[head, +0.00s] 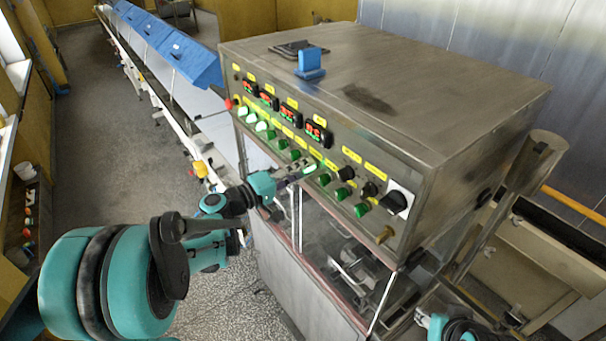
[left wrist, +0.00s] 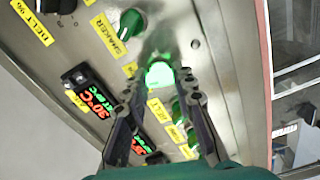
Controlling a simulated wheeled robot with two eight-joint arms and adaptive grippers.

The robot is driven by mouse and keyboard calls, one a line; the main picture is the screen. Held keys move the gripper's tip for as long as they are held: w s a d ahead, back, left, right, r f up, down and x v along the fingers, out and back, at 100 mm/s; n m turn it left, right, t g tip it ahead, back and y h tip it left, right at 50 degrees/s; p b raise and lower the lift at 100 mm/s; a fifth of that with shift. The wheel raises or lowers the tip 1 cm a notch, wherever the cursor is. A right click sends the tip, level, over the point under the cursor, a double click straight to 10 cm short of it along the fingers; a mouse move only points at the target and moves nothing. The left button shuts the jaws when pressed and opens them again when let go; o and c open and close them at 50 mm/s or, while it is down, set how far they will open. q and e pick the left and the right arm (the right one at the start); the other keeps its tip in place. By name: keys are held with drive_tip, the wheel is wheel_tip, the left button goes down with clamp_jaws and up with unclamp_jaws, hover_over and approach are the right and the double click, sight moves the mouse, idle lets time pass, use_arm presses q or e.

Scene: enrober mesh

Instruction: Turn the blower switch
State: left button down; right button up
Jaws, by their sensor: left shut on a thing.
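The control panel (head: 330,165) is the sloping metal face of a large cabinet, with a row of green switches and yellow labels. My left gripper (head: 308,170) reaches it from the left. In the left wrist view, my left gripper (left wrist: 160,88) has its fingers on either side of a glowing green switch (left wrist: 159,74) and is shut on it. I cannot read which label belongs to this switch. A dark green switch marked SHAKER (left wrist: 131,23) stands just beyond it, clear of the fingers.
Black knobs (head: 346,173) and a large black rotary switch (head: 397,201) sit right of the held switch. Red number displays (head: 318,134) run above. A blue block (head: 310,63) stands on the cabinet top. A long conveyor (head: 150,90) runs away at the left.

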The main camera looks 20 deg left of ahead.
use_arm(q)
drive_tip(key=n+b, duration=0.4)
drive_tip(key=n, duration=0.4)
drive_tip(key=shift+n+b, duration=0.3)
drive_tip(key=shift+n, duration=0.1)
idle(0.4)
drive_tip(key=c, duration=1.2)
unclamp_jaws()
drive_tip(key=v, duration=1.2)
drive_tip(key=shift+a, duration=0.1)
